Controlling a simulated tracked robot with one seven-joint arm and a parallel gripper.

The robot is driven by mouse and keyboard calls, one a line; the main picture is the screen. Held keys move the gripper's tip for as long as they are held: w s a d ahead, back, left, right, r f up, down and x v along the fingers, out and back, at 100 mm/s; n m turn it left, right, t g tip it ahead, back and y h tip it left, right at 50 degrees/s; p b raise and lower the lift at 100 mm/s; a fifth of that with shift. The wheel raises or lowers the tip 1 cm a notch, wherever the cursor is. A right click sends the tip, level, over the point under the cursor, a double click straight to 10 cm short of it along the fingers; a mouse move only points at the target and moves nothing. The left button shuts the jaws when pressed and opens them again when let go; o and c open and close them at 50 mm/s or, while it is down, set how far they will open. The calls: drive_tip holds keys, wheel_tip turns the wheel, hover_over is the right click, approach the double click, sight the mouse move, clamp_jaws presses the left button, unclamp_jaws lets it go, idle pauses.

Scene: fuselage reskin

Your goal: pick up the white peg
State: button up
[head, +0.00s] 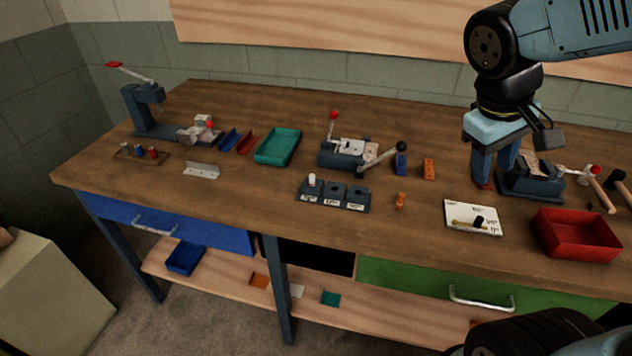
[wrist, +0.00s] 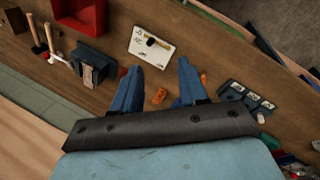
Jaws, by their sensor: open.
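The white peg (head: 312,180) stands upright in the left slot of a dark labelled block (head: 334,196) near the middle of the bench. My gripper (head: 497,178) is open and empty, above the right part of the bench, well to the right of the peg. Its two blue fingers (wrist: 159,68) are spread apart in the wrist view with nothing between them.
A toggle-lever fixture (head: 345,153) is behind the block, with a teal tray (head: 278,147) to its left. An orange piece (head: 400,200), a white card (head: 473,230) and a red bin (head: 577,249) lie to the right. Bare wood is in front of the block.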

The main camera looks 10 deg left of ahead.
drive_tip(key=w+a+f+n+h, duration=0.4)
drive_tip(key=a+f+n+h, duration=0.1)
drive_tip(key=a+n, duration=0.15)
drive_tip(key=n+t+y, duration=0.3)
drive_tip(key=n+t, duration=1.3)
drive_tip(key=n, duration=0.5)
approach(311, 178)
drive_tip(key=s, duration=0.3)
drive_tip(key=shift+d+r+m, duration=0.1)
drive_tip(key=shift+r+m, duration=0.15)
drive_tip(key=shift+r, duration=0.05)
drive_tip(key=shift+w+f, duration=0.1)
drive_tip(key=shift+w, duration=0.15)
drive_tip(key=x, duration=0.7)
drive_tip(key=shift+w+f, duration=0.1)
drive_tip(key=shift+w, duration=0.35)
drive_tip(key=shift+a+x, duration=0.2)
drive_tip(key=shift+x, duration=1.15)
drive_tip(key=shift+a+x, duration=0.2)
drive_tip(key=shift+x, duration=1.15)
drive_tip(key=shift+f, duration=0.2)
drive_tip(key=shift+c, duration=0.2)
